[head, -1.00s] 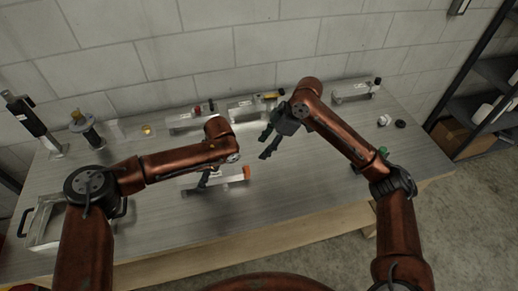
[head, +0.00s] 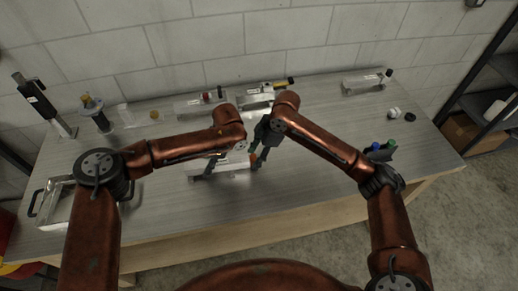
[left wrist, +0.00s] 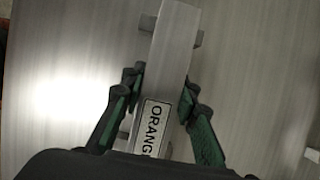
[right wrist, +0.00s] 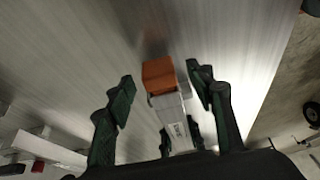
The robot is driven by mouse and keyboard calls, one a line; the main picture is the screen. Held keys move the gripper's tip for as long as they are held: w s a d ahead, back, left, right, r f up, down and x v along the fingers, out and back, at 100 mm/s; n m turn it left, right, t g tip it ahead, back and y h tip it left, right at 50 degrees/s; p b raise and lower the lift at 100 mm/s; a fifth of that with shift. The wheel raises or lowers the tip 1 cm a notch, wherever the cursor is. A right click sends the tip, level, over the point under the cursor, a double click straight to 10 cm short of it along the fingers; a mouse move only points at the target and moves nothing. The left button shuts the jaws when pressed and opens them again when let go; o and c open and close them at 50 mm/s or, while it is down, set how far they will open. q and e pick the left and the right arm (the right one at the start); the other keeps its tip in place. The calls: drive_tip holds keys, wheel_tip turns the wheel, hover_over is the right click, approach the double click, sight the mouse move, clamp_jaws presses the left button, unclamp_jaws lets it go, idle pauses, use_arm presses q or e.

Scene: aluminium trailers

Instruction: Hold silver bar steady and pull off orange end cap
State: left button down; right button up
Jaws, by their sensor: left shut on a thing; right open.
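The silver bar (head: 232,169) lies along the front middle of the workbench on low supports, with a label reading "ORANG" in the left wrist view (left wrist: 153,128). My left gripper (head: 212,165) is shut on the bar, one finger on each side beside the label. The orange end cap (head: 253,160) is on the bar's right end and shows clearly in the right wrist view (right wrist: 159,76). My right gripper (head: 262,152) is open at that end. In its wrist view, its fingers stand either side of the cap with visible gaps; contact is not seen.
Similar bars with a red cap (head: 206,97), a yellow cap (head: 290,82) and a dark cap (head: 388,73) stand along the back. A metal tray (head: 45,222) is at the left. Blue (head: 375,147) and green (head: 392,143) pieces are beside my right forearm. The front bench is clear.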

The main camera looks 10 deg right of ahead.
drive_tip(key=shift+a+f, duration=0.2)
drive_tip(key=shift+f, duration=0.3)
drive_tip(key=shift+c, duration=0.6)
drive_tip(key=c, duration=1.1)
drive_tip(key=shift+d, duration=0.15)
use_arm(q)
drive_tip(key=shift+a, duration=0.1)
use_arm(e)
drive_tip(key=shift+d, duration=0.8)
drive_tip(key=shift+d, duration=0.7)
drive_tip(key=shift+s+d, duration=0.1)
drive_tip(key=shift+d, duration=0.3)
